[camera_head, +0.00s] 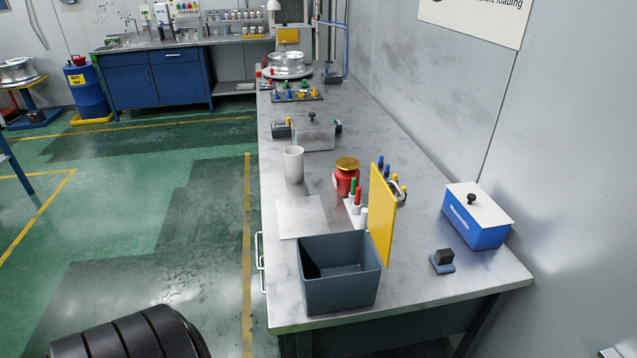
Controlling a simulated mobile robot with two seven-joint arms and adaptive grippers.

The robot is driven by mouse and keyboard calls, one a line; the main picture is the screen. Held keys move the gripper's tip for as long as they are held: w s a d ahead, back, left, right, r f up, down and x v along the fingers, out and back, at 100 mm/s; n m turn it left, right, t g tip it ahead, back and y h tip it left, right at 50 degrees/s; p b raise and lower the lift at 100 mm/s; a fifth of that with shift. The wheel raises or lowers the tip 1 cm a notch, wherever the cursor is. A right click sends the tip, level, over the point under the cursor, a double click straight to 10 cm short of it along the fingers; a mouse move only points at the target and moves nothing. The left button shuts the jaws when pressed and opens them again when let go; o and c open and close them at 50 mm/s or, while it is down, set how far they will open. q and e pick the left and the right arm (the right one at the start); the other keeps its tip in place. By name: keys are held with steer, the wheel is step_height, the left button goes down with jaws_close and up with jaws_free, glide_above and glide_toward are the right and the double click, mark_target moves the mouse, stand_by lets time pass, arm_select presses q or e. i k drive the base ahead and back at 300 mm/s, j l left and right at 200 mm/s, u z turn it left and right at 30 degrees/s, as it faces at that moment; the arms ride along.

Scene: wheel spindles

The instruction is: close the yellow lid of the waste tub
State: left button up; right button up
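The waste tub is a dark grey, square, open-topped box (340,293) near the front end of the long bench. Its inside shows, and I see nothing lying in it, though part of the floor is hidden. The yellow lid (381,215) stands upright along the tub's right side, so the top is uncovered. The hinge line itself is too small to make out.
The bench (420,290) runs away along the right wall. Behind the tub are a white sheet (301,216), a white cup (293,165), a red jar (346,179) and small bottles (357,198). Right of the lid are a small dark block (443,260) and a blue box (473,222).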

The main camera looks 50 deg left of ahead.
mark_target(382, 207)
steer(key=i+l+u, duration=0.1)
steer(key=i+u, duration=0.15)
steer(key=u, duration=0.25)
steer(key=i+l+u, duration=0.15)
steer(key=u, duration=0.35)
steer(key=i+l+u, duration=0.2)
steer(key=u, duration=0.3)
steer(key=i+l+u, duration=0.1)
steer(key=l+u, duration=0.25)
steer(key=u, duration=0.15)
steer(key=k+l+u, duration=0.1)
steer(key=l+u, duration=0.3)
steer(key=l, duration=0.1)
